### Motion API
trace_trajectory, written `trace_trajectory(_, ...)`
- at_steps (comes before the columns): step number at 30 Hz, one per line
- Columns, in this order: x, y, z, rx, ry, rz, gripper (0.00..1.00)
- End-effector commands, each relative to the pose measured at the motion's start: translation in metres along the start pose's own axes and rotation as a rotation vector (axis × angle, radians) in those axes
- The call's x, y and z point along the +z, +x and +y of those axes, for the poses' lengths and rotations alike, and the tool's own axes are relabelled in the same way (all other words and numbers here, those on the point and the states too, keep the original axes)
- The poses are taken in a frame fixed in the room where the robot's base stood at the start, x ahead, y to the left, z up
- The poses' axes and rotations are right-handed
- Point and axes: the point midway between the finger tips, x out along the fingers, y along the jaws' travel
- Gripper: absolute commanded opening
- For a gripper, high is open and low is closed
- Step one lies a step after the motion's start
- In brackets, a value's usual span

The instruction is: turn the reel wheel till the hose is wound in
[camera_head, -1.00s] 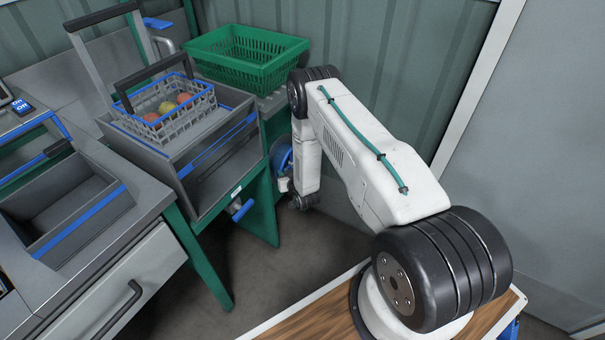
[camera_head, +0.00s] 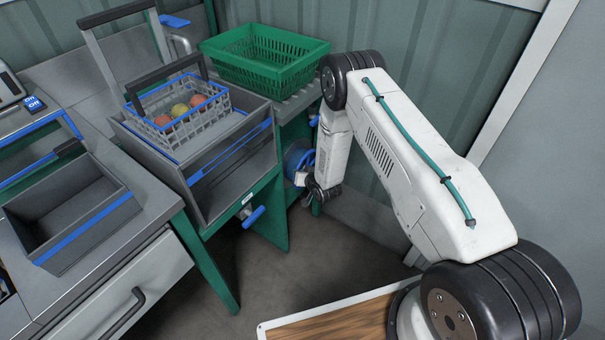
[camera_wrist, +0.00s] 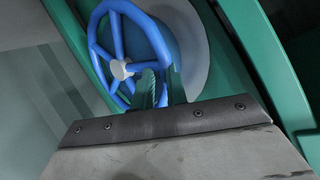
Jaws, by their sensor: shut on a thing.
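The blue reel wheel (camera_wrist: 128,45) fills the upper middle of the wrist view, with spokes and a pale hub (camera_wrist: 121,69). In the head view the wheel (camera_head: 296,157) shows at the side of the green bench, partly hidden by my arm. My gripper (camera_wrist: 162,88) is shut on the wheel's rim at its lower right side; its body hides part of the rim. In the head view my gripper (camera_head: 301,179) is small beside the wheel. A grey round reel side shows behind the wheel. I cannot make out the hose or how much is wound.
A blue-handled valve (camera_head: 253,216) juts out below. A grey counter with an open bin (camera_head: 110,226) stands left. The floor (camera_head: 285,270) between is clear.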

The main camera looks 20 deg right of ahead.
Motion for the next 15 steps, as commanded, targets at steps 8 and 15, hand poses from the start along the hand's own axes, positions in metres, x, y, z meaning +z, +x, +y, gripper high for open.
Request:
trace_trajectory(8,-0.001,0.0003,0.0003,0.0,-0.001,0.002,0.36)
trace_trajectory(15,-0.0011,-0.0021,0.0013,0.001,0.0,0.002,0.36)
